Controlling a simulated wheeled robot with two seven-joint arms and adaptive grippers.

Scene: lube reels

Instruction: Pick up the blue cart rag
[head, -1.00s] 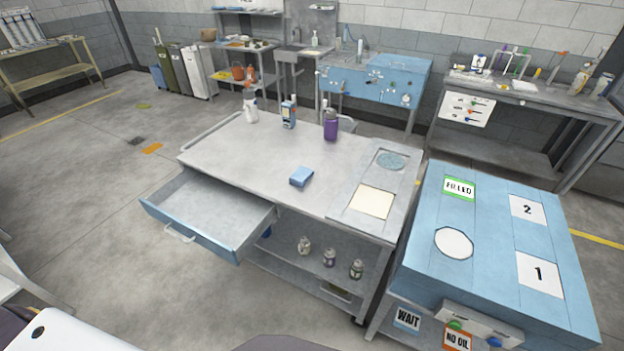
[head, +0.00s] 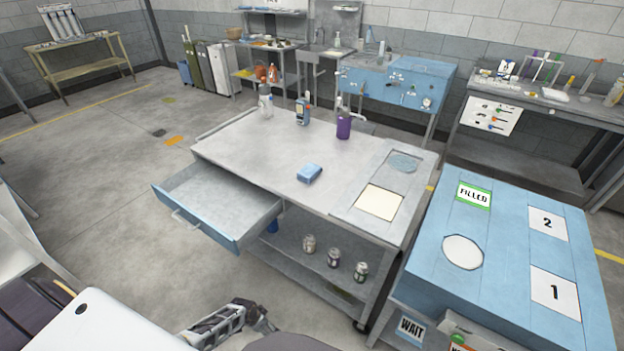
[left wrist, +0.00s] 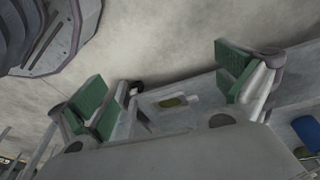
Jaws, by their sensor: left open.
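The blue cart rag (head: 309,173) is a small folded light-blue block lying on the grey top of the cart (head: 265,150), near its front edge. My left gripper (head: 262,318) shows at the bottom of the head view, low in front of the cart and well apart from the rag. In the left wrist view my left gripper (left wrist: 165,85) has its green-padded fingers spread wide with nothing between them. The rag is not seen in that view. My right gripper is not in view.
The cart's drawer (head: 218,205) stands open at the front left. A purple bottle (head: 343,125), a white spray bottle (head: 265,102) and a blue-labelled container (head: 302,112) stand at the cart's back. Several small jars (head: 333,257) stand below. A blue table (head: 500,245) is at right.

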